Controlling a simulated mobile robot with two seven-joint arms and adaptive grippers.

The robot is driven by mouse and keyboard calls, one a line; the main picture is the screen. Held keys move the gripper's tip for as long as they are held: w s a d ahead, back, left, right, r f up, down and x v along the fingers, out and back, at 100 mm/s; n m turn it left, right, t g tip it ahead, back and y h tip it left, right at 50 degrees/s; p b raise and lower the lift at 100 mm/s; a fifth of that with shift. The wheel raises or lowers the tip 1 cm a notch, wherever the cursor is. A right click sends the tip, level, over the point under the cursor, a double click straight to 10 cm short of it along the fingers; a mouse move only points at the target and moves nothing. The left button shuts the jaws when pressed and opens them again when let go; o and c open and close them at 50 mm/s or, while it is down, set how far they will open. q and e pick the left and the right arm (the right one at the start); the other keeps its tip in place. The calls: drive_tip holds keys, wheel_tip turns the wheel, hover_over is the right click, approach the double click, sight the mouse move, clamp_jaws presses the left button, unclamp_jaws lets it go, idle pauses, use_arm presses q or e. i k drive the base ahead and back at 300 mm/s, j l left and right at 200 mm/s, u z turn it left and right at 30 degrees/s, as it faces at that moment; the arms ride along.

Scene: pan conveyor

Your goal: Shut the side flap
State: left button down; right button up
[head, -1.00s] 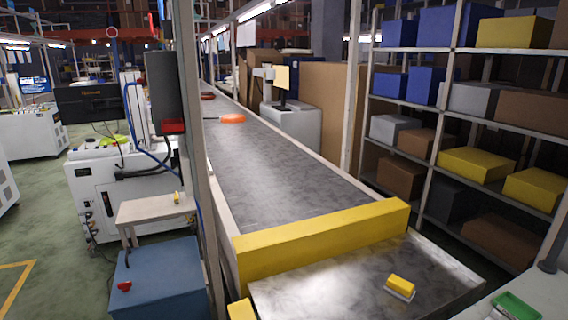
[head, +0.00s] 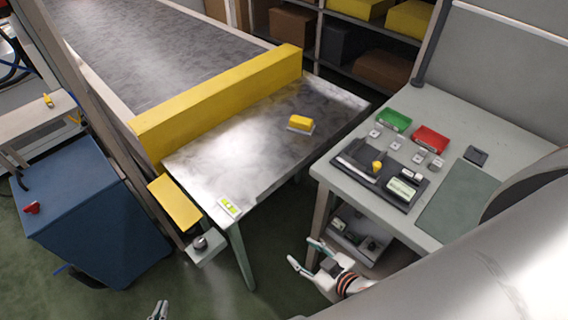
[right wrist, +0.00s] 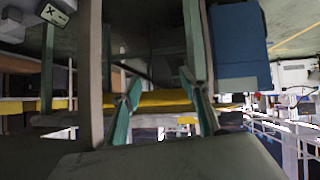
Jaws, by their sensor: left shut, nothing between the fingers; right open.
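A yellow panel (head: 175,202), which looks like the side flap, sticks out low at the left side of the metal table (head: 230,150) at the conveyor's end. It appears roughly level, apart from both grippers. My right gripper (head: 305,252) is open and empty between that table and the workbench, to the right of the panel. Its two spread fingers also show in the right wrist view (right wrist: 159,84), with nothing between them. My left gripper (head: 158,312) is shut and empty at the bottom edge, below the panel; only its fingertips show.
A small grey box with a round knob (head: 205,245) sits below the panel. A yellow barrier (head: 220,103) crosses the conveyor's end. A yellow block (head: 300,123) lies on the metal table. The workbench (head: 345,180) with bins and tools stands right. A blue cabinet (head: 90,215) stands left.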

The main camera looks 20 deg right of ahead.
sight(179, 207)
drive_tip(key=j+z, duration=0.1)
drive_tip(key=j, duration=0.7)
drive_tip(key=j+z, duration=0.1)
drive_tip(key=j, duration=0.75)
drive_tip(key=j+z, duration=0.1)
drive_tip(key=j, duration=0.7)
drive_tip(key=k+j+z, duration=0.15)
drive_tip(key=j, duration=0.65)
drive_tip(key=j+z, duration=0.1)
drive_tip(key=j, duration=0.75)
drive_tip(key=i, duration=0.15)
drive_tip(key=l+z, duration=0.05)
